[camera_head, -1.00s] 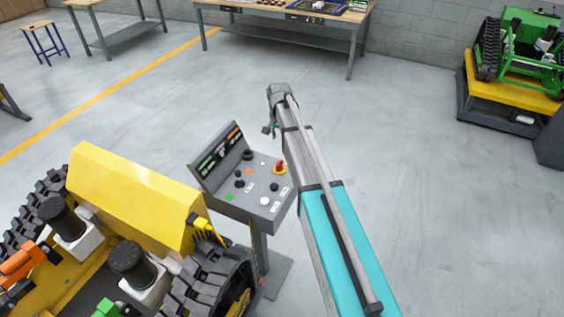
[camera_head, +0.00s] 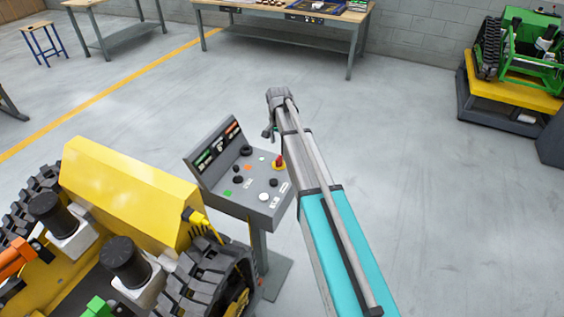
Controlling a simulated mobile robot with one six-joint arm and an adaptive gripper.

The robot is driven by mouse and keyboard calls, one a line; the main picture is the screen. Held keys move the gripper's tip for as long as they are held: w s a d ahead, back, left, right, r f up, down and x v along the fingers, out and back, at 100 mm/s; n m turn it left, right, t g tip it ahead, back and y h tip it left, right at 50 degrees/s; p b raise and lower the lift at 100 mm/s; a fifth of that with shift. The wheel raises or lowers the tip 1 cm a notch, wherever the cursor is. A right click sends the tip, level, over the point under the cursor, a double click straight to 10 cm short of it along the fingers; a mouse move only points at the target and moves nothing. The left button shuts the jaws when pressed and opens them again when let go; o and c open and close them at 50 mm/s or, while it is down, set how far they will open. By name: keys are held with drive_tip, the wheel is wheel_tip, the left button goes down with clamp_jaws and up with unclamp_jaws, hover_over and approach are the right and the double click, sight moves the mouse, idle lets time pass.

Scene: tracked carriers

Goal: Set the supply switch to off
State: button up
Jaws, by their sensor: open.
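A grey control console (camera_head: 258,208) stands on a post left of my arm. Its sloped top bears black knobs (camera_head: 246,151), a red mushroom button (camera_head: 279,162) on a yellow base, a white button (camera_head: 264,197), a green button (camera_head: 227,193) and an orange one (camera_head: 248,168). Which control is the supply switch, and its setting, I cannot tell; the labels are too small. My gripper (camera_head: 267,133) hangs at the far end of my arm, above and beyond the console in the picture. It is small and partly hidden by the arm. It is open, with nothing visible in it.
A yellow tracked carrier (camera_head: 130,195) stands close to the console on the left, with black cylinders on it. A green tracked carrier (camera_head: 510,60) sits on a yellow and grey stand at the right. A workbench (camera_head: 290,22) stands at the back.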

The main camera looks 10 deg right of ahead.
sight(279, 157)
drive_tip(key=shift+f+b, duration=4.15)
drive_tip(key=shift+f, duration=0.35)
